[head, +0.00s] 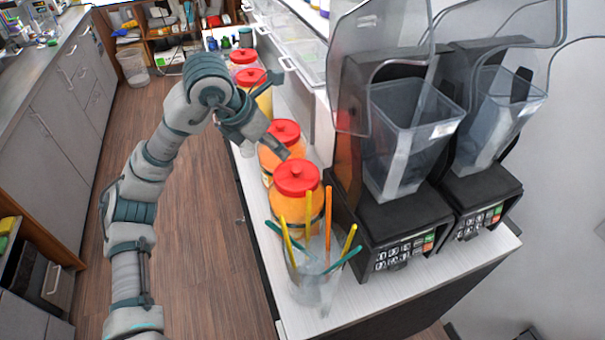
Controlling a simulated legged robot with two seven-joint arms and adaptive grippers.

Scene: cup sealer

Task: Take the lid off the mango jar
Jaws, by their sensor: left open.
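Several jars with red lids stand in a row along the counter. The nearest jar (291,210) holds orange contents and has its red lid (297,178) on. Just behind it is another jar with orange contents, and its red lid (284,132) is also on. Farther back, a jar with yellow contents (264,103) has its red lid (251,77) on. I cannot read which one is mango. My left gripper (264,139) is open and empty, over the row by the second jar's lid, partly hiding that jar. Whether a finger touches the lid cannot be told. My right gripper is not in view.
A clear cup (316,284) with several coloured straws stands in front of the nearest jar. Two black blenders (394,226) with clear covers stand right of the jars. Clear bins (304,58) lie behind. The floor left of the counter is free.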

